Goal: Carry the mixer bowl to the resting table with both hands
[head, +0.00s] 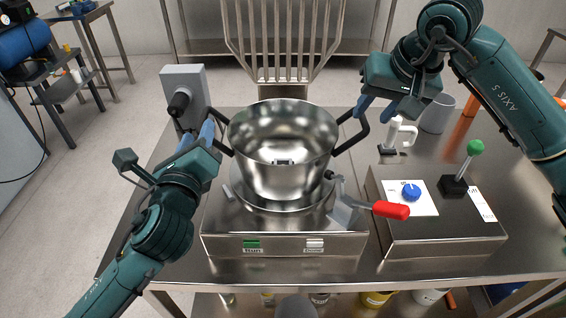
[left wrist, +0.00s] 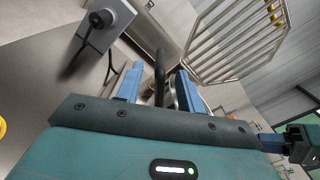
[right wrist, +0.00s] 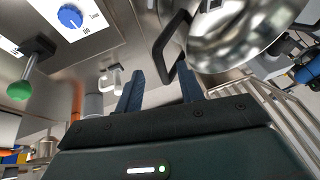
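The steel mixer bowl (head: 283,180) stands upright on the steel mixer base (head: 225,238), with a black loop handle on each side. My left gripper (head: 197,136) is open at the bowl's left handle (head: 222,133); in the left wrist view that black handle (left wrist: 160,72) shows between the two blue fingers. My right gripper (head: 377,107) is open above and beside the right handle (head: 355,130); in the right wrist view the handle (right wrist: 168,45) lies just beyond the fingertips. I cannot tell whether either handle is touched. The bowl's inside looks empty. I cannot tell which surface is the resting table.
A control box (head: 430,230) with a blue knob and green-topped lever (head: 475,148) stands at right. A grey motor head (head: 184,90) is at left, a barred guard (head: 284,40) behind. Open floor lies beyond the bench.

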